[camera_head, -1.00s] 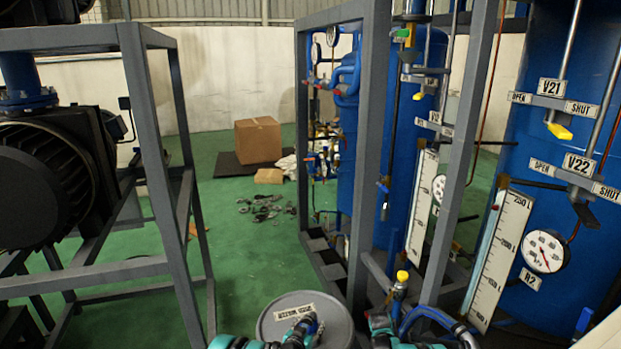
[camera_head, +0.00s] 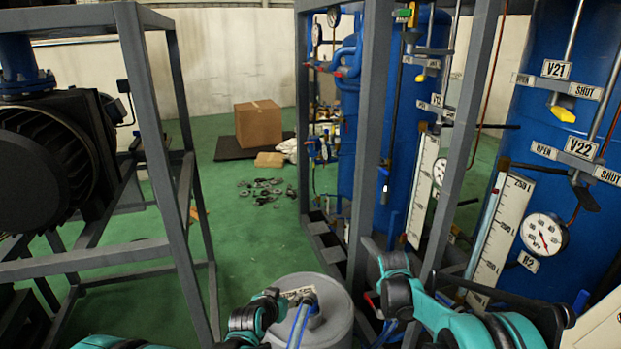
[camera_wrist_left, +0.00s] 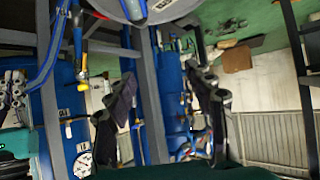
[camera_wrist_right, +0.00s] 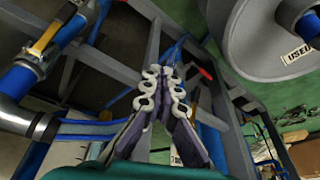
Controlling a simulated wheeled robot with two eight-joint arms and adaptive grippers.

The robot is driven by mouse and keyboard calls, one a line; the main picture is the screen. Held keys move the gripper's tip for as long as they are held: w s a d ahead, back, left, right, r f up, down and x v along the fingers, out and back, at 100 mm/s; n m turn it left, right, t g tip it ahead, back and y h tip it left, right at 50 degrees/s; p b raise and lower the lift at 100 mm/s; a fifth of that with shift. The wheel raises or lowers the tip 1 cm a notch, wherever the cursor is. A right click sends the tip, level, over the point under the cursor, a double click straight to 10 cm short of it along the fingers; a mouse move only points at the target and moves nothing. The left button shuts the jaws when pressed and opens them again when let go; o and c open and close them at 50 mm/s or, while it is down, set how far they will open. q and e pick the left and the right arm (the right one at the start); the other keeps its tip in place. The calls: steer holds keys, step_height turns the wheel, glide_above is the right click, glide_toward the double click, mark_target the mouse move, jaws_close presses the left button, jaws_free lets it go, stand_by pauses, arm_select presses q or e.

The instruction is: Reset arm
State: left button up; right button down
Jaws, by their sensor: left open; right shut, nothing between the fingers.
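My left gripper (camera_wrist_left: 160,105) is open in the left wrist view, its two dark fingers wide apart with nothing held between them. In the head view my left arm (camera_head: 255,313) shows at the bottom, just left of the grey drum (camera_head: 340,290). My right gripper (camera_wrist_right: 163,85) is shut and empty in the right wrist view, its pale linked fingers together. In the head view my right arm (camera_head: 450,312) is bent in front of the frame, right of the drum; its fingers are not clear there. The drum also shows in the right wrist view (camera_wrist_right: 255,45).
A grey steel frame (camera_head: 370,130) with blue tanks (camera_head: 400,140) stands close on the right. Another frame (camera_head: 150,140) with a black motor (camera_head: 50,160) stands left. A red handle (camera_wrist_right: 207,72) is near my right gripper.

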arm_select(q)
steer(key=s+a+r+n+g+y, duration=0.1)
steer(key=s+a+r, duration=0.25)
steer(key=s, duration=0.35)
steer(key=s+a+r+g, duration=0.1)
steer(key=s+a+r, duration=0.1)
steer(key=s+r, duration=0.35)
arm_select(e)
steer(key=s+a+r+n+t+y, duration=0.15)
steer(key=s+a+r+n, duration=0.25)
steer(key=s+r, duration=0.9)
arm_select(q)
steer(key=s+a+f+n+g+y, duration=0.1)
steer(key=s+a, duration=0.1)
steer(key=s, duration=0.7)
steer(key=s+a+f+n+y, duration=0.1)
steer(key=s+a+f, duration=0.1)
steer(key=s, duration=0.7)
steer(key=shift+a+g, duration=0.4)
steer(key=shift+a, duration=0.2)
arm_select(e)
steer(key=s+a+n+t, duration=0.1)
steer(key=s+n, duration=0.1)
steer(key=s, duration=0.6)
steer(key=s+a+f+n+t, duration=0.1)
steer(key=s+a+n+t, duration=0.1)
steer(key=s, duration=0.6)
steer(key=shift+n+y, duration=0.35)
steer(key=shift+n, duration=0.25)
